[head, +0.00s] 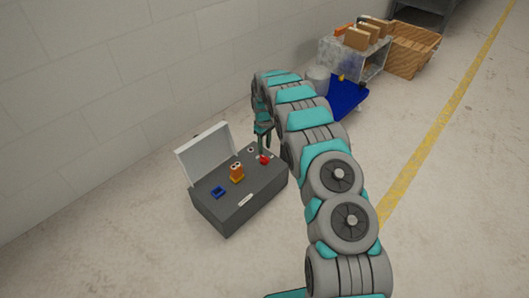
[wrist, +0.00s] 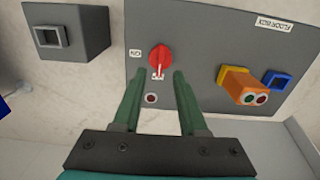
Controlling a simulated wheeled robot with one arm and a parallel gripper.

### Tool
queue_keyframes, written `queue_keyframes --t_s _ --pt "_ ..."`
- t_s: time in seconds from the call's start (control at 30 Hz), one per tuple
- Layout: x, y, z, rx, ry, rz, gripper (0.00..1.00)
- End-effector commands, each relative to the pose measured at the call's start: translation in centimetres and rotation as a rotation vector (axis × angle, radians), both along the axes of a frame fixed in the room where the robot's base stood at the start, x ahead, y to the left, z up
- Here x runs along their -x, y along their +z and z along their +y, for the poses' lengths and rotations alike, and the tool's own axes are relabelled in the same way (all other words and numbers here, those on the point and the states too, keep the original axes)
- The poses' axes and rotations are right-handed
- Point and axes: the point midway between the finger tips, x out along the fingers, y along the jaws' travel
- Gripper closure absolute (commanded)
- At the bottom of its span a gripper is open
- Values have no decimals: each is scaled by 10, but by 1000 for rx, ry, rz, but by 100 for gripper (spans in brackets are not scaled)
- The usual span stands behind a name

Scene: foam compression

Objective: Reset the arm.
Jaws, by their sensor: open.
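My arm reaches from the lower right of the head view to a grey box (head: 240,207) on the floor. My gripper (head: 264,146) is above the box's far right part. In the wrist view my gripper (wrist: 159,74) is open, its two green fingers pointing toward a red rotary switch (wrist: 160,60) on the panel. The red switch also shows in the head view (head: 264,159). The fingertips lie on either side of the switch's lower part in the picture; I cannot tell whether they touch it. Nothing is held.
On the panel are an orange block with two buttons (wrist: 242,85) and a blue square socket (wrist: 278,80). A raised light lid (head: 207,152) stands behind the box. Floor to the right is clear.

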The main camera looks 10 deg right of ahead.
Motion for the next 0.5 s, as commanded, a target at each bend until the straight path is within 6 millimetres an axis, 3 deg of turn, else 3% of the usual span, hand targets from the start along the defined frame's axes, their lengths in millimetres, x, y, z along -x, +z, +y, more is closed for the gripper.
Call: queue_keyframes --t_s 0.2,0.5 --pt "0 26 0 0 0 1 58" --pt "1 28 0 0 0 2 58"
